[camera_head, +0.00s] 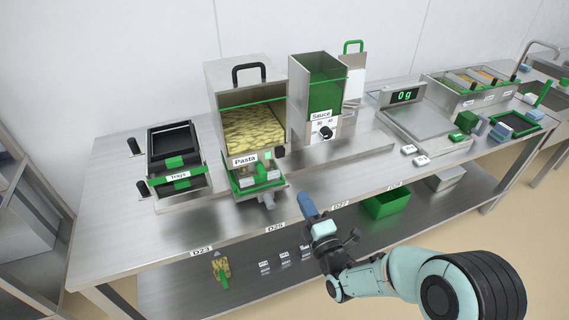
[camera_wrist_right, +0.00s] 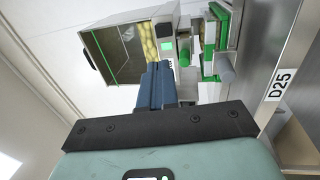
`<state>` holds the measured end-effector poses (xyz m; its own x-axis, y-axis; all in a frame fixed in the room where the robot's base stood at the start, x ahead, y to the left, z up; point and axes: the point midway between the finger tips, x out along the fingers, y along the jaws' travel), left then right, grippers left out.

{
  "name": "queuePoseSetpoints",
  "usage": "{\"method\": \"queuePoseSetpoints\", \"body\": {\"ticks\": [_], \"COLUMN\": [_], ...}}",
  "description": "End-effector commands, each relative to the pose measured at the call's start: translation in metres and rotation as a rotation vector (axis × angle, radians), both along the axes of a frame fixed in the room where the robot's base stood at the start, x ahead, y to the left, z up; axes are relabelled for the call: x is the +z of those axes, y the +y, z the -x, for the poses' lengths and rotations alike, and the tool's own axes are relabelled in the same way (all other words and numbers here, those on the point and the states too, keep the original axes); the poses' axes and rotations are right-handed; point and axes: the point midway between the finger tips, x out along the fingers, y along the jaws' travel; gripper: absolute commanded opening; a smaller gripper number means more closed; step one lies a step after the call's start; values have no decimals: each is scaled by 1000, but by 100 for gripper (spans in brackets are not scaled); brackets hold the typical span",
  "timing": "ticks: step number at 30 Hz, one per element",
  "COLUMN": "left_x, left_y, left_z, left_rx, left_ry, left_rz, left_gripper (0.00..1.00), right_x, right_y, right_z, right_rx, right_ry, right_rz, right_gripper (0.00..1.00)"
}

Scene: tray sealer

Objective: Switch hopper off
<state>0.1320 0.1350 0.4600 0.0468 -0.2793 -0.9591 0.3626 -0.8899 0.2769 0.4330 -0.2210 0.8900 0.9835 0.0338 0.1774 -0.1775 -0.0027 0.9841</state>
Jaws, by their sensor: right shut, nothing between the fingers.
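The Pasta hopper (camera_head: 245,95) is a steel box with a clear front, filled with yellow pasta. A dark knob (camera_head: 279,152) sits at its lower right, by the Pasta label. My left gripper is not in view.
A green-framed unit (camera_head: 257,182) with a grey cylinder sits under the hopper. The Sauce dispenser (camera_head: 316,95) stands to its right, the Trays holder (camera_head: 175,160) to its left. A scale (camera_head: 425,130) and green bin (camera_head: 387,204) are further right.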

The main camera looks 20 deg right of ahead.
Motion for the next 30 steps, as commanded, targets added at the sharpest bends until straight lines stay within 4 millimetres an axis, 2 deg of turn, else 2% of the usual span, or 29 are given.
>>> {"method": "queuePoseSetpoints", "body": {"ticks": [5, 10, 24, 30], "left_x": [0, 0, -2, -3], "left_y": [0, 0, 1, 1], "left_z": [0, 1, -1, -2], "left_rx": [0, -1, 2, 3], "left_ry": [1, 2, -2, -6], "left_rz": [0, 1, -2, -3], "left_gripper": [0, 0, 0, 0], "right_x": [0, 2, 18, 21], "right_y": [0, 1, 4, 5], "right_z": [-1, -16, -107, -130], "right_rx": [0, 1, 1, 1], "right_ry": [2, 1, 2, 4], "right_rz": [-2, -2, -1, -2], "right_gripper": [0, 0, 0, 0]}}
